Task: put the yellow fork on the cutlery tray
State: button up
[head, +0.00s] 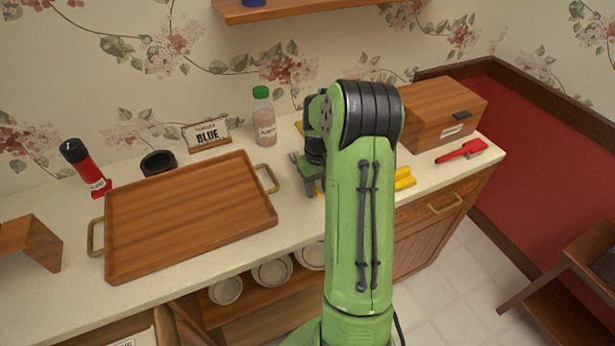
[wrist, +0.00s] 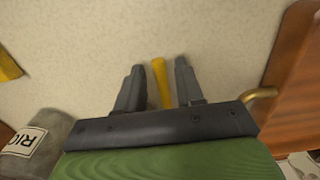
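A thin yellow handle (wrist: 160,82), apparently the fork's, lies between the two fingers of my gripper (wrist: 158,83) in the wrist view. My gripper is open, with a gap on both sides of the handle. Its lower part is hidden behind the gripper body. In the head view my gripper (head: 308,176) is low over the counter, just right of the tray, partly hidden by my arm. The wooden tray (head: 190,212) with brass handles is the only tray in view and looks empty; its edge also shows at the right of the wrist view (wrist: 296,70).
A green-capped bottle (head: 264,118), a sign (head: 206,134), a black bowl (head: 158,163) and a red-black flashlight (head: 86,168) stand behind the tray. Right of my arm are a yellow object (head: 405,180), a wooden box (head: 445,108) and a red-handled brush (head: 462,151).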

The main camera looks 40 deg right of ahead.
grip_shut()
notch_tip(320, 180, up, 18)
jog(key=p, duration=0.4)
